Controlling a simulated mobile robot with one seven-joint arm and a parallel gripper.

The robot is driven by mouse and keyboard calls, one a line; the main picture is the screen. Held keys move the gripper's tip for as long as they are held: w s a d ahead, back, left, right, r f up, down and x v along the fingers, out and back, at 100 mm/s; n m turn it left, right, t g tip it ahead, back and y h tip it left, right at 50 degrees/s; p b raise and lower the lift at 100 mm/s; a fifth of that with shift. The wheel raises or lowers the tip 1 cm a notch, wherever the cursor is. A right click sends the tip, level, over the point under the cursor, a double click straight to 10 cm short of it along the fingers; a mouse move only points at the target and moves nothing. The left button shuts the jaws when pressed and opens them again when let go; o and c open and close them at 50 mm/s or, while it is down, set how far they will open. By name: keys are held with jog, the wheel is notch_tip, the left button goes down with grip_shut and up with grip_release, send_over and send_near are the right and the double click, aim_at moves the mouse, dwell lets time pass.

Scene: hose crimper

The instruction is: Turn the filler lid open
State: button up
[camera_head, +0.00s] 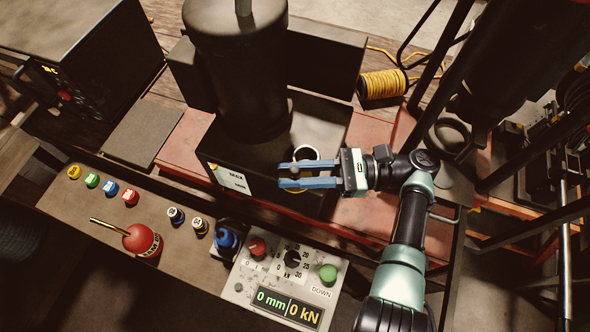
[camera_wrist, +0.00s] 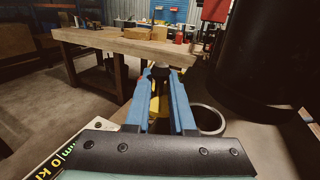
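A dark filler lid (camera_head: 294,172) with a small knob and a yellow edge below it sits on top of the black crimper housing (camera_head: 262,152). My gripper (camera_head: 282,176) reaches in from the right, its two blue fingers apart with the lid between or just under their tips. In the wrist view, my gripper (camera_wrist: 158,74) shows a dark piece with yellow (camera_wrist: 156,100) in the narrow gap between the fingers. I cannot tell whether the fingers press on it. The fingers hide part of the lid.
A pale ring (camera_head: 306,152) stands just behind the fingers. The large dark cylinder (camera_head: 240,75) rises close behind and left. A control panel (camera_head: 285,280) reading 0 mm and 0 kN lies in front. A yellow hose spool (camera_head: 382,84) is at the back right.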

aim_at(295, 169)
jog(key=shift+o, duration=1)
jog(key=shift+s+r, duration=0.1)
notch_tip(295, 169, up, 10)
jog(key=shift+p, duration=0.55)
jog(key=shift+o, duration=0.2)
